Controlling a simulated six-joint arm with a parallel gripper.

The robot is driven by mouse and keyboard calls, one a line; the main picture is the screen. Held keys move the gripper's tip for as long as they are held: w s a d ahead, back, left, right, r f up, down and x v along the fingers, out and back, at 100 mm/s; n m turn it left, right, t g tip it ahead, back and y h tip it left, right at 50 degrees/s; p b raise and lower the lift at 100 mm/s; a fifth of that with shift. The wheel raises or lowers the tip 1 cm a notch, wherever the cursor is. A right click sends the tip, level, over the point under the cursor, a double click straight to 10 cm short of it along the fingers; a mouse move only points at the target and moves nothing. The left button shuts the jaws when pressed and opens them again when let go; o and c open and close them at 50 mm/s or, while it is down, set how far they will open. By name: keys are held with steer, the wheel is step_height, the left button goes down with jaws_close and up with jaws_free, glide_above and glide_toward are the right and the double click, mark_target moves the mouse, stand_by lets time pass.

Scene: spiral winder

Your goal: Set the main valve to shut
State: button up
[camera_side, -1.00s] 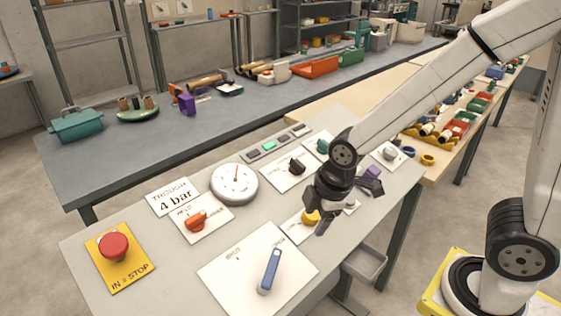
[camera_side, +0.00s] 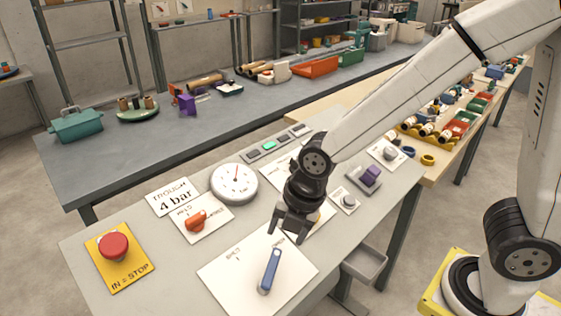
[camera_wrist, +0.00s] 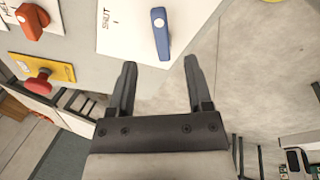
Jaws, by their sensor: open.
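The blue lever (camera_side: 269,271) stands on a white plate (camera_side: 225,277) at the front of the sloping panel. Its free end points toward the back right of the plate, away from the SHUT mark (camera_side: 236,258) at the plate's left. My gripper (camera_side: 289,236) is open and empty above the plate's back edge, just behind the lever's free end and apart from it. In the wrist view the blue lever (camera_wrist: 163,36) lies beyond the gap between the fingertips (camera_wrist: 160,64), roughly centred. A second plate label is partly hidden by my gripper.
A red stop button (camera_side: 114,246) on a yellow plate is at the left. A grey tray (camera_side: 365,264) hangs off the panel's right edge.

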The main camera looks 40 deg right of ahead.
mark_target(276, 256)
steer(key=shift+f, duration=0.2)
steer(key=shift+x, duration=3.7)
steer(key=shift+c, duration=0.2)
jaws_close()
